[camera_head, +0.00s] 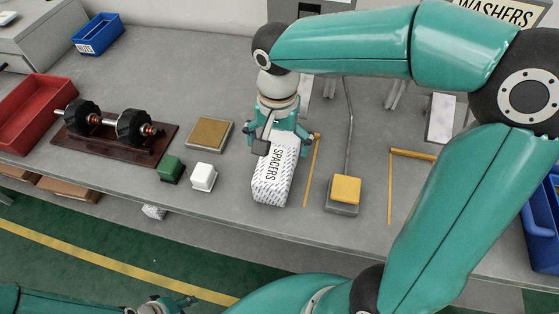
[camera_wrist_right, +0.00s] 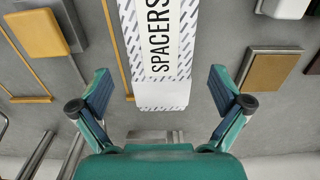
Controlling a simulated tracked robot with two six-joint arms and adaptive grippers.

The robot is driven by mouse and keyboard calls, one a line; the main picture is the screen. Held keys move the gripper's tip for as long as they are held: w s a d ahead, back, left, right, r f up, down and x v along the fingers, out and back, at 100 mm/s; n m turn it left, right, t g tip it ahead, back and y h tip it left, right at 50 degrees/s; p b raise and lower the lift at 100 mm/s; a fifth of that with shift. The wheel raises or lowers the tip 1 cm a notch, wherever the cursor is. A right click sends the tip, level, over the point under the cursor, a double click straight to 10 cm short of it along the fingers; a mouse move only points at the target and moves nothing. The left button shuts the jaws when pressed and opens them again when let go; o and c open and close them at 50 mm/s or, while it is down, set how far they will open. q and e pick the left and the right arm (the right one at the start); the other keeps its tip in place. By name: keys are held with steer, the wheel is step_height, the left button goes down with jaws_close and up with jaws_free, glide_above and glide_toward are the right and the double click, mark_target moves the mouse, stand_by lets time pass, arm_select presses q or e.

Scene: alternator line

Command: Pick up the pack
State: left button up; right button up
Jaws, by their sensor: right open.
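The pack (camera_head: 271,188) is a white box with a grey dashed pattern and a label reading SPACERS. It lies on the grey bench near its front edge. My right gripper (camera_head: 279,138) is over the far end of the pack, pointing down. In the right wrist view the pack (camera_wrist_right: 160,50) lies between the lines of the two spread fingers, with a gap on each side. The right gripper (camera_wrist_right: 161,88) is open and empty. My left gripper (camera_head: 163,304) shows only partly at the bottom edge of the head view; its jaws are not clear.
Left of the pack stand a white block (camera_head: 204,177), a green block (camera_head: 171,169) and a tan-topped plate (camera_head: 210,134). A yellow-topped pad (camera_head: 345,189) is to the right. A rotor on a wooden base (camera_head: 114,145) and a red tray (camera_head: 36,113) are farther left.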

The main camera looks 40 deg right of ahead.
mark_target(277, 152)
step_height(277, 152, down, 4)
steer(key=shift+w+r, duration=0.1)
steer(key=shift+r, duration=0.1)
steer(key=c, duration=1.6)
steer(key=shift+w+r, duration=0.1)
steer(key=shift+c, duration=0.8)
steer(key=shift+r, duration=0.1)
